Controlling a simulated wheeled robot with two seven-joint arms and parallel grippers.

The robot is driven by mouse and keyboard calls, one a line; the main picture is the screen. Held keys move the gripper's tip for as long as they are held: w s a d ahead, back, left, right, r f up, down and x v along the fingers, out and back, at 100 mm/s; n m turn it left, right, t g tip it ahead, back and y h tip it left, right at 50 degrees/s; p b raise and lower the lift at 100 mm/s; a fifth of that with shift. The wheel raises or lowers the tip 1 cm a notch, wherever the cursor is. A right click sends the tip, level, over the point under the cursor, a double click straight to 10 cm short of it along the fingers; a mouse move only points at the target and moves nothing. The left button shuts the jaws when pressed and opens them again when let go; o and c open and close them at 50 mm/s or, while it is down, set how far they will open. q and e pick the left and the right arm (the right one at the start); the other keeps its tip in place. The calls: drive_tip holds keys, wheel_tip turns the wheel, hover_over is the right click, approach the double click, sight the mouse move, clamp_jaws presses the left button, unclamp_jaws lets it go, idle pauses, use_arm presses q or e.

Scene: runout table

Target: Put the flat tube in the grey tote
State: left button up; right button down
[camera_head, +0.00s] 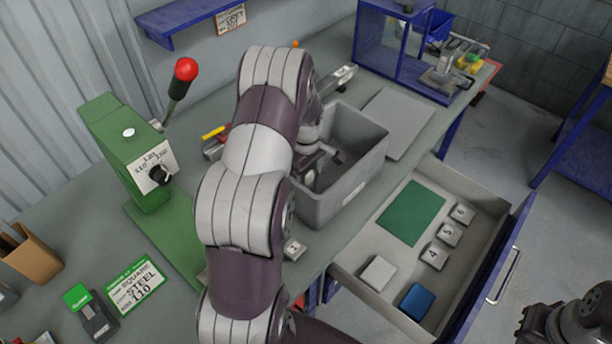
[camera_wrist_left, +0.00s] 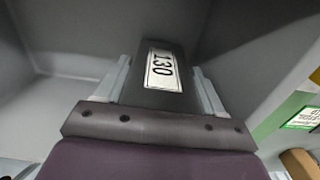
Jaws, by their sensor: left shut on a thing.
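The grey tote (camera_head: 370,172) stands on the bench, open at the top. My left gripper (camera_head: 316,168) reaches down into it, partly hidden by my own arm. In the left wrist view, the left gripper (camera_wrist_left: 162,88) is shut on the flat tube (camera_wrist_left: 158,98), a dark grey piece with a white label reading 130. Grey walls like the tote's surround the tube there. I cannot tell whether the tube touches the tote's floor. Part of my right arm (camera_head: 565,322) shows at the lower right; its fingers cannot be made out.
A green machine (camera_head: 130,150) with a red-knobbed lever stands left of my arm. An open drawer (camera_head: 372,235) with a green mat and several numbered blocks lies right of the tote. A grey plate (camera_head: 397,122) lies behind the tote. A blue frame (camera_head: 405,50) stands at the back.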

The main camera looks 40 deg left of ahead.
use_arm(q)
drive_tip(key=shift+f, duration=0.6)
drive_tip(key=shift+s+d+f, duration=0.1)
drive_tip(key=shift+d+f, duration=0.05)
drive_tip(key=shift+f, duration=0.15)
drive_tip(key=o, duration=0.9)
